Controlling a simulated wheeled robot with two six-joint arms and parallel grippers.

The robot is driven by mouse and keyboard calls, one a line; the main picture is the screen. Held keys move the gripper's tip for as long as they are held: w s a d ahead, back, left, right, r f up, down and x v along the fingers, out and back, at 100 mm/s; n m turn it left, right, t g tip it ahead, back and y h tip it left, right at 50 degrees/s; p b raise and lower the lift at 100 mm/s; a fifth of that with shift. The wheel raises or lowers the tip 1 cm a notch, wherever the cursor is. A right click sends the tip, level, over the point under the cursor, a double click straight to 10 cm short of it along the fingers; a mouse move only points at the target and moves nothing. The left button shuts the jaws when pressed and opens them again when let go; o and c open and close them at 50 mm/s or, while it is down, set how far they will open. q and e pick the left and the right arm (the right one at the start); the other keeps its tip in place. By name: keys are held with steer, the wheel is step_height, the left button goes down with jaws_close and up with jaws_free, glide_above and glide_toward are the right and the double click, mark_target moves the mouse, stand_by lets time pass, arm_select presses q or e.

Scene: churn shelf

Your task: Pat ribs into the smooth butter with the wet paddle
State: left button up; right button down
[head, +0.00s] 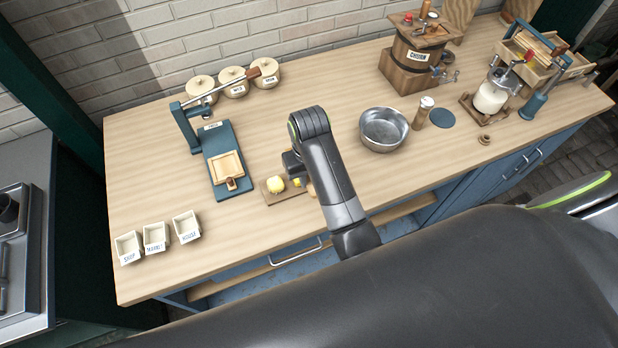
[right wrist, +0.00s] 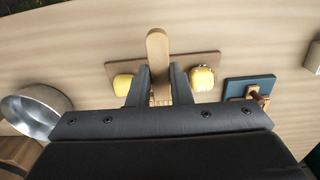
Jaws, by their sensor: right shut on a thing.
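My right gripper (right wrist: 160,78) is shut on a wooden paddle (right wrist: 157,48), whose rounded end extends past the fingertips over a brown board (right wrist: 192,57). One yellow butter piece (right wrist: 122,83) lies left of the fingers in the right wrist view, another (right wrist: 203,78) to their right. I cannot tell whether either is ribbed. In the head view my right gripper (head: 296,172) is just above the board (head: 272,198); a rounded butter piece (head: 275,184) shows left of it, and the arm hides much of the rest. I cannot tell whether the paddle touches butter or is wet. My left gripper is not in view.
A blue press (head: 240,188) with a wooden mould stands left of the board. Labelled trays (head: 187,227) are at the front left, lidded crocks (head: 233,82) at the back. A metal bowl (head: 384,130), shaker (head: 424,112) and churn (head: 408,75) stand to the right.

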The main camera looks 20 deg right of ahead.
steer(key=shift+f, duration=0.1)
steer(key=shift+f+b, duration=0.9)
steer(key=shift+f, duration=1.65)
steer(key=shift+f, duration=0.8)
steer(key=shift+f, duration=0.1)
stand_by(1.9)
steer(key=shift+r+p, duration=0.95)
steer(key=shift+r, duration=2.65)
steer(key=shift+f+b, duration=1)
steer(key=shift+f, duration=1.7)
